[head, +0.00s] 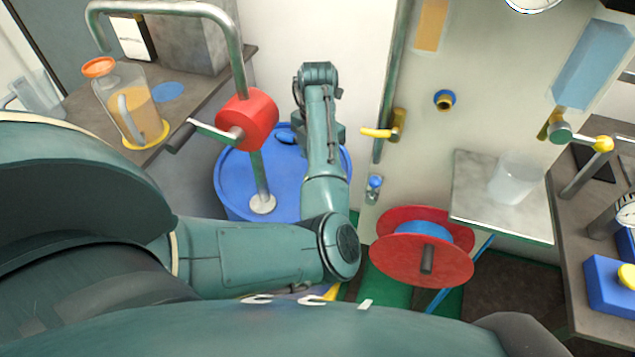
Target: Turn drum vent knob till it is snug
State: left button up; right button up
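The blue drum (234,185) stands on the floor left of centre, with a grey pump pipe (261,180) rising from its lid. A small raised blue part (287,134) shows at the back of the lid, just left of my wrist. It may be the vent knob, but my arm covers too much to be sure. My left arm reaches over the drum's right side. Its gripper (300,132) is mostly hidden behind the forearm, low over the back of the lid. Its fingers and any contact do not show. My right gripper is out of view.
A red pump body (246,118) with a crank handle (214,132) stands close left of my forearm. A yellow-handled valve (383,133) and a blue tap (375,184) are on its right. A red reel (421,262) stands in front of the wall panel.

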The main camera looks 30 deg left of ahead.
pick_arm(q)
jog(key=f, duration=1.1)
jog(key=shift+s, duration=0.2)
jog(key=shift+f+b, duration=0.3)
jog(key=shift+f, duration=0.4)
jog(key=c, duration=1)
jog(key=shift+o, duration=0.2)
